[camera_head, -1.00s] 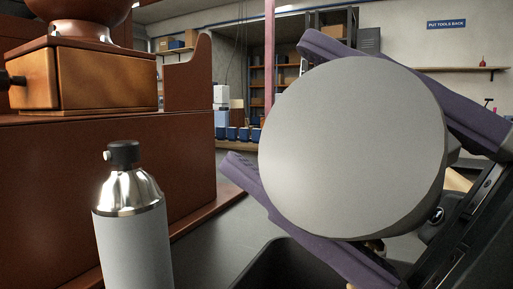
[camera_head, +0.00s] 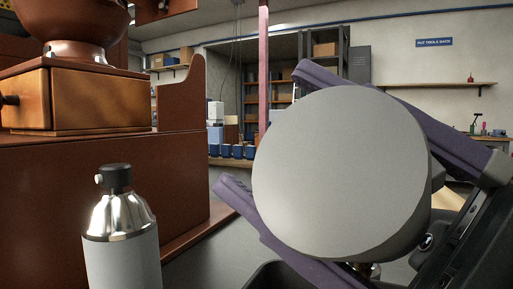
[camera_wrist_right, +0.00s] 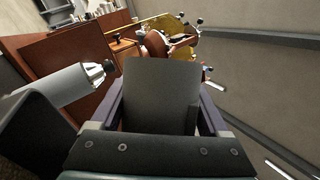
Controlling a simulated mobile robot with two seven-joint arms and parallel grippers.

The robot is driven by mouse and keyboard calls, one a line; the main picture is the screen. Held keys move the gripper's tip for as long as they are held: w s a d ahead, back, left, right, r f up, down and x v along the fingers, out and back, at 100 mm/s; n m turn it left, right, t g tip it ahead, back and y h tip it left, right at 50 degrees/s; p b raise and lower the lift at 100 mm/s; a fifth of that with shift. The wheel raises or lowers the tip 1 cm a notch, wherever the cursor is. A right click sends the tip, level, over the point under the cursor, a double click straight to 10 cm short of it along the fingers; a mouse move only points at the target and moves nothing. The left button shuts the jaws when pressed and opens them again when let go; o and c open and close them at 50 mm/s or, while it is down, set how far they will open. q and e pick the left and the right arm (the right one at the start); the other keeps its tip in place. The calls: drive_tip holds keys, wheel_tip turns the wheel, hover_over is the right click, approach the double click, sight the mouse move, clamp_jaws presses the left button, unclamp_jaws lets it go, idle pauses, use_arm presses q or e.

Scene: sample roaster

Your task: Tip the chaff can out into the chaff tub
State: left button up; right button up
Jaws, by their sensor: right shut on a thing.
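The chaff can (camera_head: 335,170) is light grey and round. It is held on its side, with a flat round end toward the head camera; I cannot see into it. My right gripper (camera_head: 262,132) has its purple fingers shut around the can, one above and one below. In the right wrist view the can (camera_wrist_right: 162,95) sits between the fingers. A dark tub (camera_head: 277,277), likely the chaff tub, shows only its rim at the bottom edge, below the can. Its inside is hidden. My left gripper is not in view.
A grey bottle with a steel shoulder and black cap (camera_head: 121,225) stands at the left, close in front of the brown roaster body (camera_head: 90,185). A wooden drawer box (camera_head: 80,98) sits on the roaster. Shelves (camera_head: 283,90) are far back.

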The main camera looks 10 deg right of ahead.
drive_tip(key=shift+r, duration=0.1)
idle(0.4)
drive_tip(key=shift+r+p, duration=1.1)
drive_tip(key=shift+r, duration=0.4)
